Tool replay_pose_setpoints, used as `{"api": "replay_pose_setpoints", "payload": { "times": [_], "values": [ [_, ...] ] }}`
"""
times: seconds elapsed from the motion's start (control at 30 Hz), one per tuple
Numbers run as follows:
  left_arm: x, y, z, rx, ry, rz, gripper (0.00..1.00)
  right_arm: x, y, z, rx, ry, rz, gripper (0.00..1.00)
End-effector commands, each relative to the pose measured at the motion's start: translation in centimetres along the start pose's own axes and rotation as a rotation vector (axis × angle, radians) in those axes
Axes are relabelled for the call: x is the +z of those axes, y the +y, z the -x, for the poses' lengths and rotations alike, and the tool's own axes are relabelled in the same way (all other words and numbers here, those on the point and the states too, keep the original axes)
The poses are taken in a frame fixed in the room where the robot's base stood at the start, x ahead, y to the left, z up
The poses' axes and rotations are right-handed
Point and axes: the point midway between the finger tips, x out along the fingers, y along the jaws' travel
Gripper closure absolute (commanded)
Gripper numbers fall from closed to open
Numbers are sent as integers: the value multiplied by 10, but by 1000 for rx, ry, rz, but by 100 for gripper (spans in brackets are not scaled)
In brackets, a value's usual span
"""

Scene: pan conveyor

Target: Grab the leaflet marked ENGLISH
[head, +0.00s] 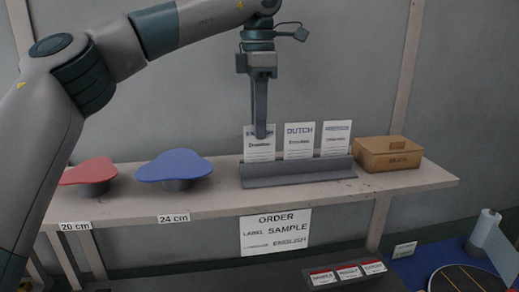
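The leaflet marked ENGLISH (259,152) is white and stands upright at the left of a grey holder (297,172) on the shelf. My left gripper (260,135) points down at its upper part and hides some of its heading. Its fingers line up one behind the other, so I cannot tell whether they are apart, or whether they touch the leaflet. A leaflet marked DUTCH (299,143) stands in the middle, and a third leaflet (335,140) with a heading too small to read stands at the right. My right gripper is not in view.
On the shelf (222,201) are a red pan-shaped piece (89,171), a blue one (174,166) and a brown box (388,154). An order sign (275,233) reading SAMPLE and ENGLISH hangs below. A label tray (345,274) and a white roll (486,225) are lower right.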

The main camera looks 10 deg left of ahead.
Motion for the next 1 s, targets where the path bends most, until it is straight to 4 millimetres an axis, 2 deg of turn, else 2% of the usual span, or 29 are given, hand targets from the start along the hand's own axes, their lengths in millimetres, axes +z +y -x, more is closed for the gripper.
{"api": "replay_pose_setpoints", "payload": {
  "times": [0.53, 0.77, 0.9, 1.0],
  "values": [
    [0, 0, -9, -1, 2, -1, 75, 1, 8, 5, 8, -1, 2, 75],
    [1, -1, -33, -2, 3, -2, 75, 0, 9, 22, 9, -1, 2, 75],
    [2, -1, -50, 0, 1, 0, 75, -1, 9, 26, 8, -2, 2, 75],
    [2, -1, -56, 1, -1, 0, 75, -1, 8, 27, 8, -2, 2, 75]
  ]
}}
